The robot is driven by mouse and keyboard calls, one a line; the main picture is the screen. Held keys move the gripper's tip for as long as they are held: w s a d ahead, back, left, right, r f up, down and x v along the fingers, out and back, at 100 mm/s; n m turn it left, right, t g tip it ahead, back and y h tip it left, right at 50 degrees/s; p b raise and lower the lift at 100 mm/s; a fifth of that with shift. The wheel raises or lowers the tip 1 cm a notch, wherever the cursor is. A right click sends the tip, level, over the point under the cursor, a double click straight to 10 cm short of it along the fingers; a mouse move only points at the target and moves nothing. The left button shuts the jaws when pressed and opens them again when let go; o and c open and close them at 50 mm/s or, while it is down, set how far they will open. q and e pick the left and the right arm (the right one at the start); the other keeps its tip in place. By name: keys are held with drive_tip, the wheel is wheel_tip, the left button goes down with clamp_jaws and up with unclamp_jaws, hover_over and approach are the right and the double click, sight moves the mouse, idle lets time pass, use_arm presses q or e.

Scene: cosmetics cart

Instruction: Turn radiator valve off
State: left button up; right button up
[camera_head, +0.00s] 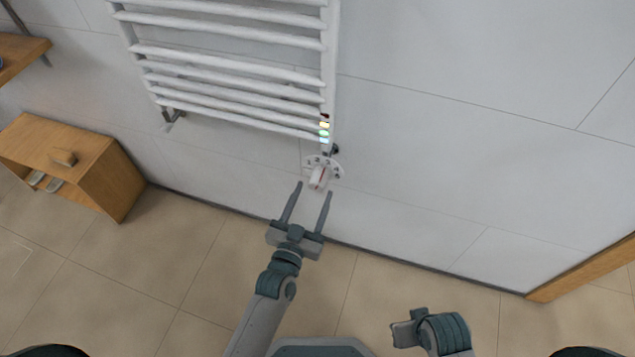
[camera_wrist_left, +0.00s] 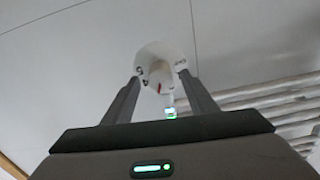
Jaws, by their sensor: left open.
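The radiator valve (camera_head: 319,177) is a white knob with a red mark on a white numbered dial, below the lower right corner of the white towel radiator (camera_head: 232,82). My left gripper (camera_head: 312,188) is open, its two fingers pointing up at the knob. In the left wrist view the valve (camera_wrist_left: 160,76) shows between and beyond the fingertips (camera_wrist_left: 160,82). I cannot tell whether the fingers touch it. My right gripper (camera_head: 403,332) shows partly at the bottom, and its fingers are not clear.
A wooden cabinet (camera_head: 125,185) stands at the left against the wall, with a wooden shelf (camera_head: 20,52) above it. A wooden edge (camera_head: 585,268) shows at the right. Coloured light marks (camera_head: 324,130) show on the radiator just above the valve. The tiled floor (camera_head: 190,280) between is clear.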

sight(315, 190)
use_arm(q)
drive_tip(key=shift+x, duration=2.25)
drive_tip(key=shift+c, duration=0.6)
drive_tip(key=c, duration=0.9)
